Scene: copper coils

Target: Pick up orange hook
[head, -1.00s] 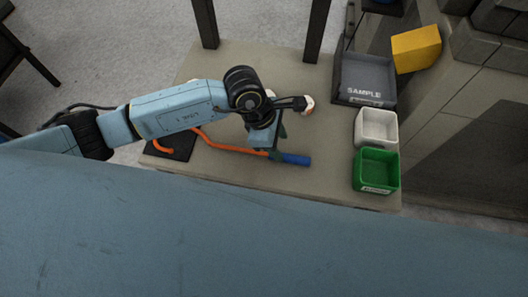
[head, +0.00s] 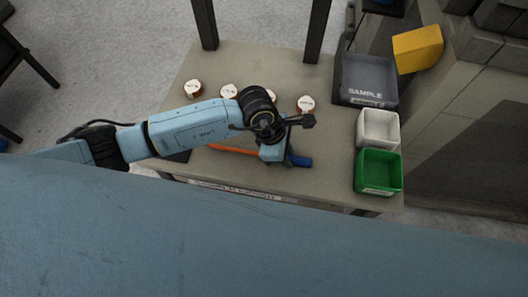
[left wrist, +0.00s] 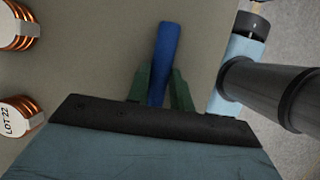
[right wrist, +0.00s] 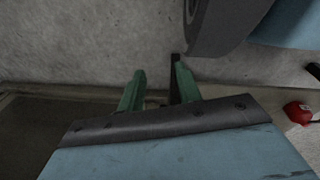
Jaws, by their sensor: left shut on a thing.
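The orange hook (head: 232,150) has a blue handle (head: 300,161) that sticks out to the right past my left gripper (head: 278,157). In the left wrist view the blue handle (left wrist: 160,65) stands between the two green fingers of my left gripper (left wrist: 160,88), which are shut on it. My left forearm covers much of the orange rod in the head view, so its hooked end is hidden. I cannot tell how far the hook is above the table. My right gripper (right wrist: 158,90) shows in the right wrist view, with its green fingers apart and nothing clear between them.
Several copper coils with white tops, such as one coil (head: 306,104), stand on the table (head: 345,185). A grey SAMPLE tray (head: 367,98), a white bin (head: 378,129) and a green bin (head: 378,190) line the right edge. A yellow bin (head: 417,48) is beyond.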

